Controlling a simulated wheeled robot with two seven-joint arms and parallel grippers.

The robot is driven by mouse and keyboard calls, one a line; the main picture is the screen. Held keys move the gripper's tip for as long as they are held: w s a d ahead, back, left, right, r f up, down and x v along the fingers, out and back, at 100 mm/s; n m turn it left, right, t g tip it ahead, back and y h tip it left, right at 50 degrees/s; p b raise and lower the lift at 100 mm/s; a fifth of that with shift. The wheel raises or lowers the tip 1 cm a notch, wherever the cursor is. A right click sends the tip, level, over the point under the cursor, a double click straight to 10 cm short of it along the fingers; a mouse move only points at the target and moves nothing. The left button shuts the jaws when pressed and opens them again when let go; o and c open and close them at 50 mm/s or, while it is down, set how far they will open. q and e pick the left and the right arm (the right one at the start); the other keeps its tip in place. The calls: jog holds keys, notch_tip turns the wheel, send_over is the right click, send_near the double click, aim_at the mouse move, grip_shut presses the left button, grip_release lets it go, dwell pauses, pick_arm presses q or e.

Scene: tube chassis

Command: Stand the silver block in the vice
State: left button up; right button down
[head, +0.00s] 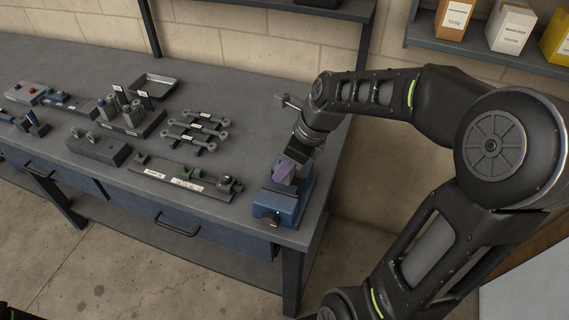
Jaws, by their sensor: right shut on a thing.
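The blue vice (276,204) stands at the right front corner of the workbench. My right gripper (295,161) reaches down over the vice from the right. It is shut on the silver block (283,171), which looks lilac-grey here and is partly covered by the fingers. The block is at the vice's jaw area and looks somewhat tilted. I cannot tell whether it touches the jaws or the vice floor. My left gripper is out of view.
On the workbench (245,95), a fixture plate with a green part (185,183) lies left of the vice. Linkage rods (200,127), a dark tray (155,86) and several small blocks and tools stand farther left. Shelf boxes (510,27) are at upper right.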

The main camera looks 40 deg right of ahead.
jog(key=shift+p, duration=0.45)
dwell(0.6)
jog(key=shift+f, duration=0.15)
dwell(0.4)
jog(key=shift+f+b, duration=0.75)
jog(key=shift+f, duration=0.3)
jog(key=shift+r+p, duration=1.25)
jog(key=shift+p, duration=0.7)
dwell(0.3)
jog(key=shift+f, duration=0.2)
dwell(0.4)
jog(key=shift+f+b, duration=0.75)
jog(key=shift+f, duration=0.25)
